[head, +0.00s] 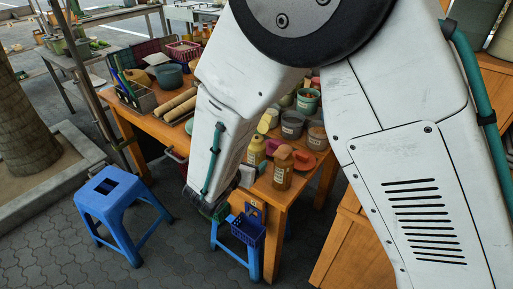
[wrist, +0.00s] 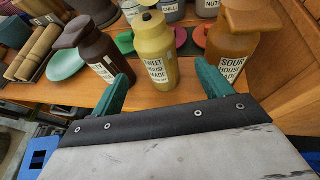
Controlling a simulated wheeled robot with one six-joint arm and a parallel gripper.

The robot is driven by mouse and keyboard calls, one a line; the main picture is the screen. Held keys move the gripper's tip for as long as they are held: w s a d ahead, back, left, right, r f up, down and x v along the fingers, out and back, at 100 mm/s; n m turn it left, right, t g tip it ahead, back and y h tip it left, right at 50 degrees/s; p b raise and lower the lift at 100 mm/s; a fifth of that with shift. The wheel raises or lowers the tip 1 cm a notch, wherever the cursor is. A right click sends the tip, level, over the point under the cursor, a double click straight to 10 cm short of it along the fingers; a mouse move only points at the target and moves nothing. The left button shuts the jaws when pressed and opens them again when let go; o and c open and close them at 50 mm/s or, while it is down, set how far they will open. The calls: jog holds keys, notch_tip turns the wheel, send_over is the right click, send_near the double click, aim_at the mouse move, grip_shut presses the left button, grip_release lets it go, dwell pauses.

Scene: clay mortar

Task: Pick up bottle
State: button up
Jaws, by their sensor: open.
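Three labelled bottles stand upright near the table edge in the wrist view. A mustard-yellow bottle (wrist: 158,55) is in the middle, a dark brown bottle (wrist: 98,52) on the left and an orange-brown bottle (wrist: 229,50) on the right. My gripper (wrist: 163,74) is open, with its two green fingers spread before the yellow bottle and nothing between them. I cannot tell whether a finger touches a bottle. The head view shows the yellow bottle (head: 256,152) and the orange-brown bottle (head: 283,169); my arm hides the dark one there.
The wooden table (head: 143,121) is crowded with pots, jars and rolled pieces behind the bottles. A teal plate (wrist: 68,64) lies left of the dark bottle. A blue stool (head: 112,198) stands on the paving at left. A blue basket (head: 247,229) is below the table's front edge.

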aim_at(252, 155)
jog(key=x, duration=0.3)
jog(key=shift+w+a+r, duration=0.15)
jog(key=x, duration=0.5)
jog(key=shift+w+f, duration=0.15)
jog(key=shift+f, duration=0.2)
jog(key=c, duration=1.1)
